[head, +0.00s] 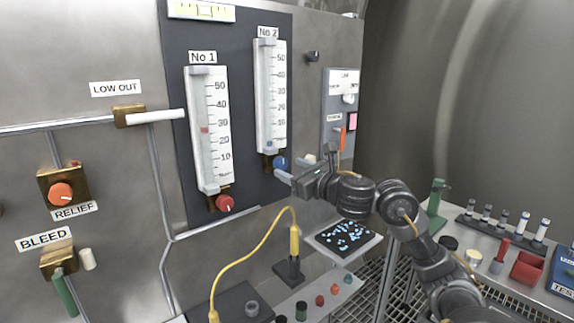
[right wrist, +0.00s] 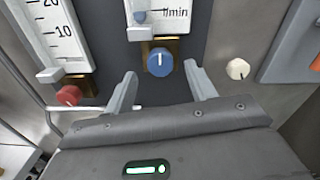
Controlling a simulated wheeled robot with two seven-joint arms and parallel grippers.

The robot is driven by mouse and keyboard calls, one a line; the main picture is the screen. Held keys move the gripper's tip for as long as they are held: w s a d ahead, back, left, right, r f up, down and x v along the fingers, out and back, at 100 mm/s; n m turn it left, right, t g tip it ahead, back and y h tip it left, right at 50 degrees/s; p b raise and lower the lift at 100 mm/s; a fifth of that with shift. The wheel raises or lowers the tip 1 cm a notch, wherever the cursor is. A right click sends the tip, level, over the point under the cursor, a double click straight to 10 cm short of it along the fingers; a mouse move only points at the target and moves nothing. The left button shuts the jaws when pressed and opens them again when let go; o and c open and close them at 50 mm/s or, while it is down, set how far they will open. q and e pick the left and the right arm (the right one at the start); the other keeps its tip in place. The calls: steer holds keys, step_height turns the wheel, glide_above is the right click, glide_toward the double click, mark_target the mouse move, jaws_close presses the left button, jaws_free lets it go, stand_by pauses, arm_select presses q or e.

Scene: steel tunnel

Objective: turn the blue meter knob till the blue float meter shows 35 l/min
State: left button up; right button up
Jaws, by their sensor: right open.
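The blue meter knob (head: 281,163) sits at the foot of the No 2 float meter (head: 271,95) on the dark panel. The blue float (head: 269,144) is near the bottom of the No 2 scale, below the 10 mark. In the right wrist view the blue knob (right wrist: 160,62) has a white line pointing up. My right gripper (right wrist: 163,82) is open, its fingers apart on either side below the knob, with nothing between them. In the head view my right gripper (head: 295,172) is just right of the knob. My left gripper is not in view.
A cream knob (right wrist: 238,69) is right of the blue one.

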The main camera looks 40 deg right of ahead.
mark_target(281, 164)
steer(key=shift+w, duration=0.85)
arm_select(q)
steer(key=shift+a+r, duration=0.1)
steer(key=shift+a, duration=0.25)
arm_select(e)
steer(key=shift+w, duration=0.25)
